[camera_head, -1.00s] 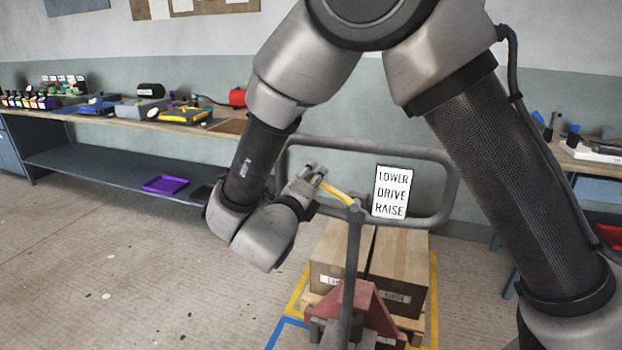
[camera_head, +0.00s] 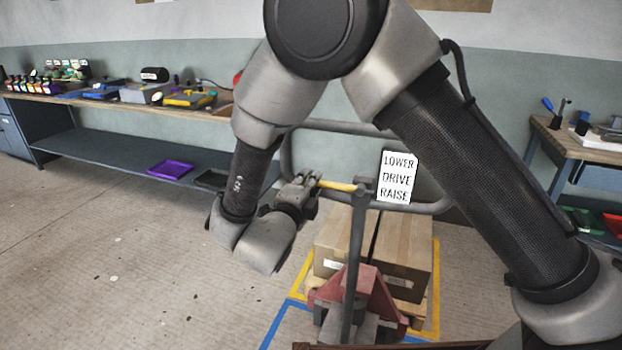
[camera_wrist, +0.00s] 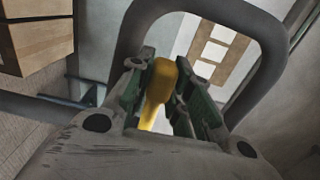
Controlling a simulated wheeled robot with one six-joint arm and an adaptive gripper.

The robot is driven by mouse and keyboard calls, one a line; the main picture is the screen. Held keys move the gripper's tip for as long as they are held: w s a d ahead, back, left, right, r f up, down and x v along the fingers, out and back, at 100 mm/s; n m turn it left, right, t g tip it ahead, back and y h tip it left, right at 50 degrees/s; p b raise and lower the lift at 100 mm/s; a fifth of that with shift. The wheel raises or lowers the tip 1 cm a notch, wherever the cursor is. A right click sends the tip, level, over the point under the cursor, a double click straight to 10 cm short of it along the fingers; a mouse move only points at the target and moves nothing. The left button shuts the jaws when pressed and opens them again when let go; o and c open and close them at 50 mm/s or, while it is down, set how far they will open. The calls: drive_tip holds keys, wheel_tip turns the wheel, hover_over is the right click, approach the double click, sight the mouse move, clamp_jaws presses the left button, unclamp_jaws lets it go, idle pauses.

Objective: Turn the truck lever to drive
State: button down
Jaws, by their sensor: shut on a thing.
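The yellow lever (camera_head: 338,186) is on the truck handle (camera_head: 356,240) and points left from its pivot, nearly level, with its outer end slightly higher. A white sign (camera_head: 397,177) reading LOWER, DRIVE, RAISE is just right of the pivot. My gripper (camera_head: 312,182) is shut on the lever's outer end. In the wrist view the lever (camera_wrist: 161,85) sits between the two green-padded fingers of my gripper (camera_wrist: 162,90), and its lower part is hidden by the gripper body.
Cardboard boxes (camera_head: 405,245) stand on a pallet behind the handle, above the red truck base (camera_head: 372,290). A workbench (camera_head: 110,104) with trays and tools runs along the left wall. Another bench (camera_head: 575,140) is at right. Floor at left is clear.

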drive_tip(key=c, duration=1.3)
unclamp_jaws()
drive_tip(key=shift+v, duration=4.05)
